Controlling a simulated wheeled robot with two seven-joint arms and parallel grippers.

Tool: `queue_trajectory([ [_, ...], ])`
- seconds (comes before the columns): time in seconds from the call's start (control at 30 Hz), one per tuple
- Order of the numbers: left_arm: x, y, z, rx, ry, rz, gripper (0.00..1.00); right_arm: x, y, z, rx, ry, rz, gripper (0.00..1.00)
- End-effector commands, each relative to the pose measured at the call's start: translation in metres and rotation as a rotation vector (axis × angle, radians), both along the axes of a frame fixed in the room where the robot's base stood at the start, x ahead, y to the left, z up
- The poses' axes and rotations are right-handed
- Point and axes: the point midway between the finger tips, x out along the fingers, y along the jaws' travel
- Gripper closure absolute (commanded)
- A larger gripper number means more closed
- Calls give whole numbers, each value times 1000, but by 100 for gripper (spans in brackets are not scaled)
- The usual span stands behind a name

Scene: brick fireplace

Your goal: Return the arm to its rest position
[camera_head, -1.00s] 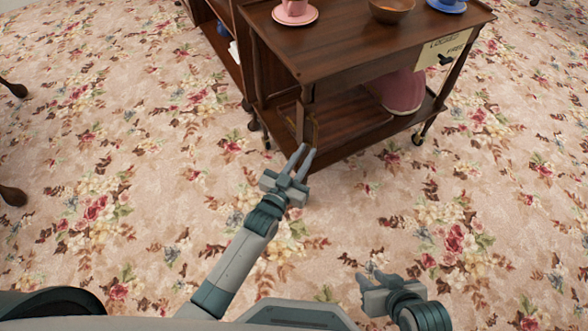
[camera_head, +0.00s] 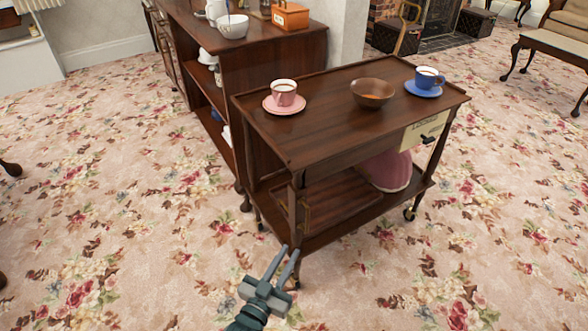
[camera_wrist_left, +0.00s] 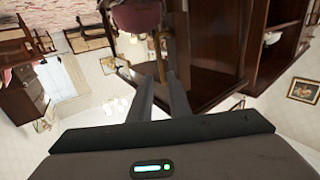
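My left gripper (camera_head: 290,250) is at the lower middle of the head view, its grey fingers pointing up toward the near corner of the wooden trolley (camera_head: 262,128). In the left wrist view, the two fingers (camera_wrist_left: 160,76) are apart with nothing between them, so the gripper is open and empty. It appears in front of the trolley's lower shelf; I cannot tell how far it is from the nearest leg. Most of my left arm is below the head view. My right gripper is not in view.
On the trolley are a pink cup (camera_head: 283,92), a wooden bowl (camera_head: 372,93) and a blue cup (camera_head: 428,77). A dark pink rounded thing (camera_head: 388,170) is on its lower shelf. A wooden cabinet (camera_head: 268,50) stands behind.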

Motion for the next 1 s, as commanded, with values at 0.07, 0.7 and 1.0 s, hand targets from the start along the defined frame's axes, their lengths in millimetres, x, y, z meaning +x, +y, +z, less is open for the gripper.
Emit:
queue_trajectory([
  [0.07, 0, 0, 0, 0, 0, 0, 83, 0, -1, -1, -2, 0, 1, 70],
  [0.7, -92, 52, -48, 114, 466, 62, 83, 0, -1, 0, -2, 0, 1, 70],
  [1.0, -178, 90, -60, 192, 776, 92, 83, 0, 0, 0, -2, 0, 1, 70],
])
